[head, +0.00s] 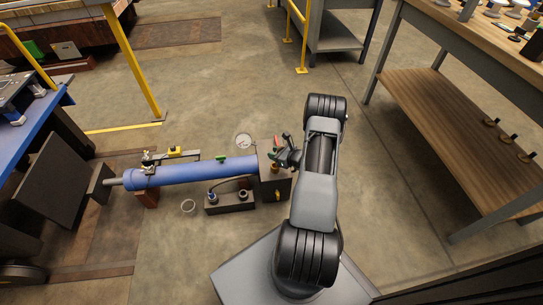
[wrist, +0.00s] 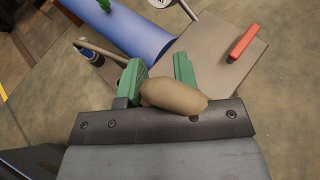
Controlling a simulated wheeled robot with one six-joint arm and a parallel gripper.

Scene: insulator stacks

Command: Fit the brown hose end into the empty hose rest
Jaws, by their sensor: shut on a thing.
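In the wrist view, my gripper (wrist: 160,80) has green finger pads closed around a rounded tan-brown piece, the brown hose end (wrist: 174,97). It lies across the near side of the pads. In the head view, my gripper (head: 280,157) is over the brown end block of the blue cylinder, and the hose end cannot be made out there. The dark hose rest block (head: 229,207) lies on the floor below the cylinder, apart from my gripper. A blue-collared hose end (head: 212,196) stands at its left; the right seat (head: 243,194) looks empty.
The blue cylinder (head: 190,170) lies left of its end block (head: 272,185), which bears a red lever (wrist: 242,44). A blue bench (head: 30,125) stands left, a wooden workbench (head: 470,110) right. Open floor lies beyond the cylinder.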

